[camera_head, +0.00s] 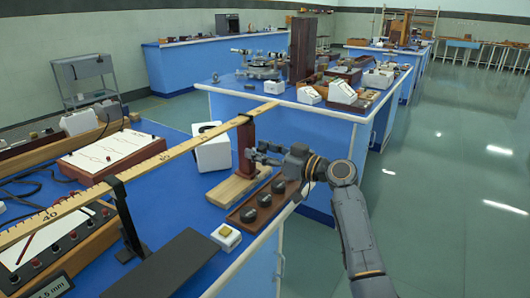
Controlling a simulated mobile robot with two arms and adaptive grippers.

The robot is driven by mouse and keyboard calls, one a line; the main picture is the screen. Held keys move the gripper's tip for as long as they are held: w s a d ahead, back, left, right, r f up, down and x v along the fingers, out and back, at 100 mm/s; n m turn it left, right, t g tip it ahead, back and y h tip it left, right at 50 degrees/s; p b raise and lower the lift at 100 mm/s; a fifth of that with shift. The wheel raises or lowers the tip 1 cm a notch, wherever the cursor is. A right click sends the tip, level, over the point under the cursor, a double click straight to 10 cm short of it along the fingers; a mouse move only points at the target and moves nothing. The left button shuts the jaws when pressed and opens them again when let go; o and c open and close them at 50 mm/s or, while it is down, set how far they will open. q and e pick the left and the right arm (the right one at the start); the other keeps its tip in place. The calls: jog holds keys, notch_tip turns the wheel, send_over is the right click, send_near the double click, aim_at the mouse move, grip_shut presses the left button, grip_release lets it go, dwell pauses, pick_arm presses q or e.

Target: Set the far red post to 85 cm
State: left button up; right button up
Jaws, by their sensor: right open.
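The far red post (246,148) stands upright on a pale wooden base (232,190) at the right part of the near blue bench. A long yellow metre rule (160,158) slants over the bench, and its far part passes at the top of this post. The mark 40 shows near its left end; the scale by the post is too small to read surely. My right gripper (257,154) comes in from the right and is open, its fingertips close beside the post's right face. I cannot tell whether they touch it. My left gripper is not in view.
A dark holder (122,215) carries the rule nearer to me. A white box (211,148) stands left of the post. A wooden tray (258,205) with dark weights lies below my gripper, beside a small white box (226,237). Other blue benches stand behind; open floor lies right.

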jog(key=v, duration=1.2)
